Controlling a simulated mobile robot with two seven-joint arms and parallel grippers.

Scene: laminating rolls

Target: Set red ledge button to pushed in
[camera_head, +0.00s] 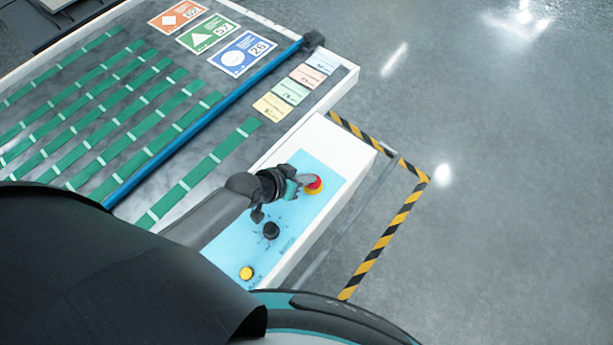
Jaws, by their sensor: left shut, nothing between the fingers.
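The red ledge button (314,184) sits on a yellow base near the far end of the light blue control panel (322,168). The panel lies on a white ledge (345,146). My left gripper (305,181) is shut and empty, with its fingertips right at the left side of the red button. They look to touch it or hover just over it; I cannot tell which. Part of the button is hidden by the fingers. I cannot tell how deep the button sits. My right gripper is not in view.
A black knob (271,230) and a yellow button (246,273) stand on the same panel, nearer me. The table (62,122) to the left bears green strips, a blue bar (178,143) and coloured cards. Yellow-black floor tape (386,238) borders open floor at the right.

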